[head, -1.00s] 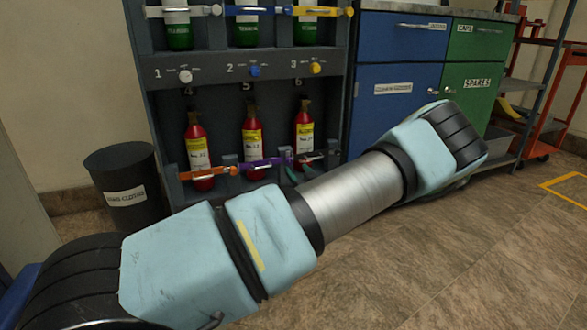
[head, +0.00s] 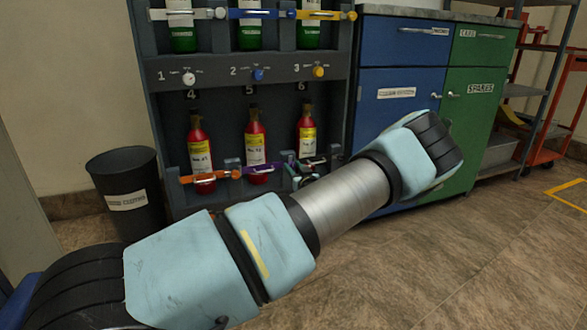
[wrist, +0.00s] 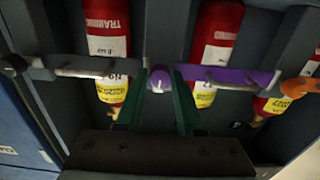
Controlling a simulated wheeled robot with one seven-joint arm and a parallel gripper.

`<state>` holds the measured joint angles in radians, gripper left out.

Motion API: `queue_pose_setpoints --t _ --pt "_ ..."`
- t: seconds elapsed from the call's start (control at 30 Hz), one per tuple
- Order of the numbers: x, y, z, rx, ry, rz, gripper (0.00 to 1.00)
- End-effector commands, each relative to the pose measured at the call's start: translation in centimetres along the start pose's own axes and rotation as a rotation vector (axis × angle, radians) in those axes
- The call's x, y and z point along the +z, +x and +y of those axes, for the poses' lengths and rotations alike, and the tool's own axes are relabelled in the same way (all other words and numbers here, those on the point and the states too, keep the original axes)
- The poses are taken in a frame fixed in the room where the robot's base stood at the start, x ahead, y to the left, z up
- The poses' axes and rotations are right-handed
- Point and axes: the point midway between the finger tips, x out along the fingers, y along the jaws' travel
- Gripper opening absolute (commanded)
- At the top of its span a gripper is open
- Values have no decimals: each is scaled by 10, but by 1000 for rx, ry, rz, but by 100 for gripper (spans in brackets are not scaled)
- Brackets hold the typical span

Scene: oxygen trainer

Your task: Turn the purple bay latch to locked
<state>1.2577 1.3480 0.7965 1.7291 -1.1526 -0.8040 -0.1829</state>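The purple latch bar (head: 262,166) lies level across the front of the red bottle in bay 5, in the lower row. In the wrist view the purple bar (wrist: 230,78) runs sideways in front of a red bottle, and a round purple knob (wrist: 160,79) shows at its inner end. My gripper (wrist: 158,88) has its two green fingers apart, one on each side of that knob. I cannot tell whether either finger touches the knob or bar. In the head view my gripper (head: 300,170) is small and partly hidden by my arm.
An orange latch (head: 208,176) crosses bay 4 to the left, and bay 6 has a dark bar (head: 313,162). Red bottles (head: 200,150) stand behind the latches. A black bin (head: 130,195) is left of the rack; blue and green cabinets (head: 400,95) stand right. The floor in front is clear.

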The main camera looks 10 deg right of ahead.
Motion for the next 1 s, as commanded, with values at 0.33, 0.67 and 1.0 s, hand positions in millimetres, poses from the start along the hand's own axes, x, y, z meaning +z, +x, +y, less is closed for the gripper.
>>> queue_pose_setpoints --t 0.33,0.67,1.0 --pt "0 0 0 0 0 0 0" --pt "0 0 0 0 -8 0 0" --pt "-1 0 -1 -3 -150 0 0"
